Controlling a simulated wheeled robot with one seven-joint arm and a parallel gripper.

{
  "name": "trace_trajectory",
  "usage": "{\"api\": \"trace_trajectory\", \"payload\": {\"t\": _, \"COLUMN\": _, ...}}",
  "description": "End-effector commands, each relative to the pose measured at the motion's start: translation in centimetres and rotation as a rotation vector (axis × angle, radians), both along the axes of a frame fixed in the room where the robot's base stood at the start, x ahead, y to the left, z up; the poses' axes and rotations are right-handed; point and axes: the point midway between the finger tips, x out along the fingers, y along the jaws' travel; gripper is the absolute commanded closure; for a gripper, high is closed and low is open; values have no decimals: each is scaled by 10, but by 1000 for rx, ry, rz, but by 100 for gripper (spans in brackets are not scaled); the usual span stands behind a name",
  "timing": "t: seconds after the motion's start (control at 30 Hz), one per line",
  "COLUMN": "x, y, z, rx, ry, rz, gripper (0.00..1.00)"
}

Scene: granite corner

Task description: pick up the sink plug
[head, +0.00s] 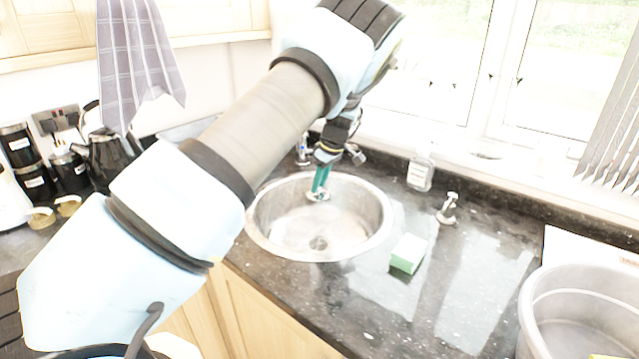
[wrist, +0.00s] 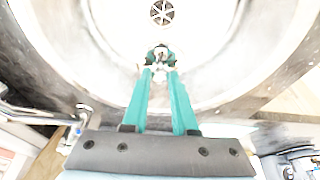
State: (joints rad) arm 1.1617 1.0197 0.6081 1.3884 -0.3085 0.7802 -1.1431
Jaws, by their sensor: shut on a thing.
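My gripper (head: 319,188) points down into the round metal sink (head: 273,230), over its back part. Its two green fingers also show in the wrist view (wrist: 160,70), with the tips close together on a small object. That object, the sink plug (wrist: 160,53), looks pale metal with dark parts. In the head view the plug (head: 318,197) shows as a small silvery shape at the fingertips, near the sink's back wall. The fingers hide part of it. I cannot tell whether it touches the sink.
The drain (head: 318,243) is uncovered. A large grey tub (head: 575,310) is at the front right. Black kettle (head: 108,155) and canisters are at the left.

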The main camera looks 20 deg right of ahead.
Motion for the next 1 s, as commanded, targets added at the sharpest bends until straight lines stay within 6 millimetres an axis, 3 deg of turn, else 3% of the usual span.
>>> {"api": "trace_trajectory", "payload": {"t": 1.0, "x": 0, "y": 0, "z": 10, "rx": 0, "ry": 0, "rz": 0, "gripper": 100}}
